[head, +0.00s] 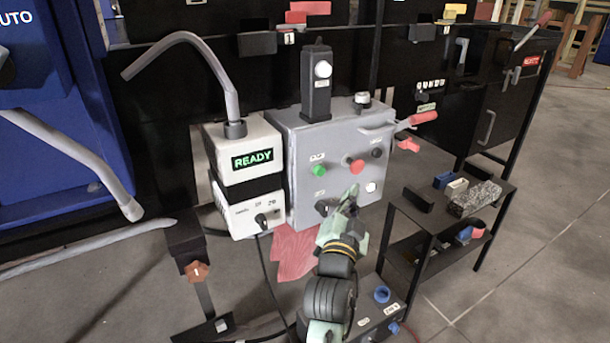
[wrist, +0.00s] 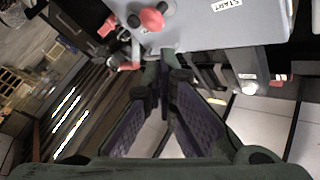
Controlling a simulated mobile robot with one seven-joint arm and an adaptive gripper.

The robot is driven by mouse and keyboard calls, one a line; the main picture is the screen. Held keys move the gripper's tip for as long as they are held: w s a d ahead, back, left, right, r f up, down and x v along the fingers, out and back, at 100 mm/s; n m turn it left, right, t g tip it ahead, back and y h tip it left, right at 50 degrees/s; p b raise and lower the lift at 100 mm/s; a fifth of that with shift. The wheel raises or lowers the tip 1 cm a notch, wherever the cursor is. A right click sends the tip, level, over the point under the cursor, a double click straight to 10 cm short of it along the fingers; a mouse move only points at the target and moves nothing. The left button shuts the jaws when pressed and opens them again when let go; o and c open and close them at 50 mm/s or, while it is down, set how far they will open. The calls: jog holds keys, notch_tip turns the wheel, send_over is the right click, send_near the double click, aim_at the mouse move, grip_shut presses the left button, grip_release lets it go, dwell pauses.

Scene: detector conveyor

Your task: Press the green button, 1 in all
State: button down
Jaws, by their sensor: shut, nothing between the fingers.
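The green button (head: 319,170) is on the left of the front face of a grey control box (head: 338,146) in the head view. A red mushroom button (head: 356,166) is to its right, and it also shows in the wrist view (wrist: 152,20). My gripper (head: 351,194) is shut and empty, in front of the lower part of the box, below and right of the green button. In the wrist view my fingertips (wrist: 165,62) are together near the box edge; a START label (wrist: 227,5) shows, but the green button is out of frame. Contact with the box cannot be told.
A white unit with a READY display (head: 252,160) and a bent grey pipe (head: 199,45) stands left of the box. A red-handled lever (head: 422,118) sticks out at the box's right. A low dark shelf (head: 440,213) with small parts stands at right.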

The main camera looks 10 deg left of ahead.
aim_at(320, 171)
jog(key=shift+w+f, duration=0.1)
dwell(0.3)
jog(key=w+a+b, duration=0.1)
jog(key=w+a, duration=0.4)
jog(key=w, duration=0.2)
dwell(0.3)
jog(key=shift+a, duration=0.1)
dwell(1.2)
jog(key=shift+w+a, duration=0.15)
jog(key=shift+w, duration=0.2)
jog(key=shift+w+a+b, duration=0.35)
jog(key=shift+w+b, duration=0.05)
dwell(0.8)
dwell(0.3)
jog(key=shift+s+d, duration=0.55)
jog(key=shift+s, duration=0.2)
